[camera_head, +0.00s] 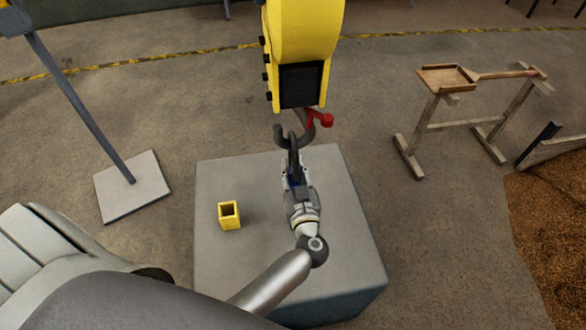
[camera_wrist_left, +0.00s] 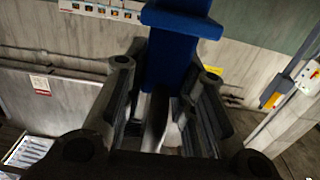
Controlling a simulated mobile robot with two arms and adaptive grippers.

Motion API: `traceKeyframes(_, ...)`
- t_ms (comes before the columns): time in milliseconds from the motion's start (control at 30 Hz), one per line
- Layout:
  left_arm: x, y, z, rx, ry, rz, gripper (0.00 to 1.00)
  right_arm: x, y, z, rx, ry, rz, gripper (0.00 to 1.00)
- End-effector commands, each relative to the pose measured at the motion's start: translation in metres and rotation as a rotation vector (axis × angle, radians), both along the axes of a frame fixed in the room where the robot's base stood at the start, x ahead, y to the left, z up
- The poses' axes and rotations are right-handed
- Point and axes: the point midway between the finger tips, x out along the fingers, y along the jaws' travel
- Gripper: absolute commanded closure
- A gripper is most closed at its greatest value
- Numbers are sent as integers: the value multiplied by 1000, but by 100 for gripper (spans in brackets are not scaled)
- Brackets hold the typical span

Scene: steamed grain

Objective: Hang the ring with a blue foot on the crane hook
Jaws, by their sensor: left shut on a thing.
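My left gripper (camera_head: 294,172) reaches over the grey block, just below the crane hook (camera_head: 279,138). The dark hook hangs under the yellow crane block and has a red latch (camera_head: 325,120) on its right. The gripper is shut on the ring with a blue foot; in the left wrist view the blue part (camera_wrist_left: 173,55) stands between the fingers of the gripper (camera_wrist_left: 160,85). In the head view the gripper and hook overlap, and I cannot tell whether the ring is around the hook. My right gripper is in neither view.
A yellow open-topped square holder (camera_head: 229,216) stands on the grey block (camera_head: 345,220), left of my gripper. The yellow crane block (camera_head: 303,35) hangs above. A stand (camera_head: 133,185) is at left. A wooden trestle with a tray (camera_head: 445,78) and a grain heap are at right.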

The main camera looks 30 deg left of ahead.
Motion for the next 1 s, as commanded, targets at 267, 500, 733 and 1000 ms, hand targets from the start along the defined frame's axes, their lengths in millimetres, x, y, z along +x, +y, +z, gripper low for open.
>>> traceKeyframes(267,1,0,4,3,-8,0,71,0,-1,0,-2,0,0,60)
traceKeyframes(500,1,0,2,2,-4,0,49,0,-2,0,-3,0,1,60)
traceKeyframes(733,-2,0,-3,-2,6,0,49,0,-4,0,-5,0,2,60)
traceKeyframes(1000,-28,-21,-2,-3,5,-1,49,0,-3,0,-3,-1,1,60)
